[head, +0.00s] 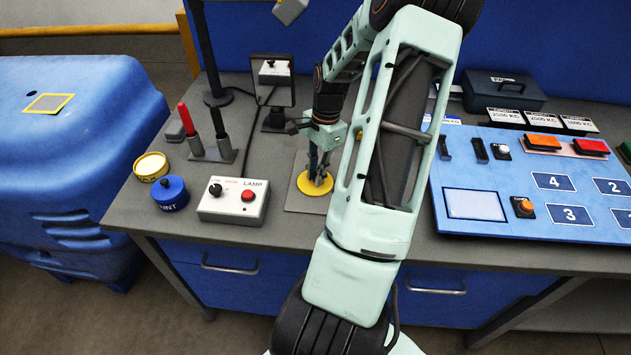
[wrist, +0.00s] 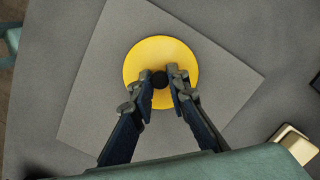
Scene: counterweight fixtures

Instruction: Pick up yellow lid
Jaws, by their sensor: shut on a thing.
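The yellow lid (head: 304,184) is a flat round disc lying on a grey square plate (head: 293,206) on the workbench. In the wrist view the lid (wrist: 160,52) has a small black knob (wrist: 159,79) near its middle. My gripper (wrist: 159,83) is above the lid with its two fingers on either side of the knob, shut on it. In the head view my gripper (head: 320,181) points down over the lid, and my arm hides part of the bench behind it. The lid appears flat on the plate; I cannot tell any gap.
A mirror (head: 273,80) stands behind. A blue panel (head: 535,190) with numbered fields lies at right.

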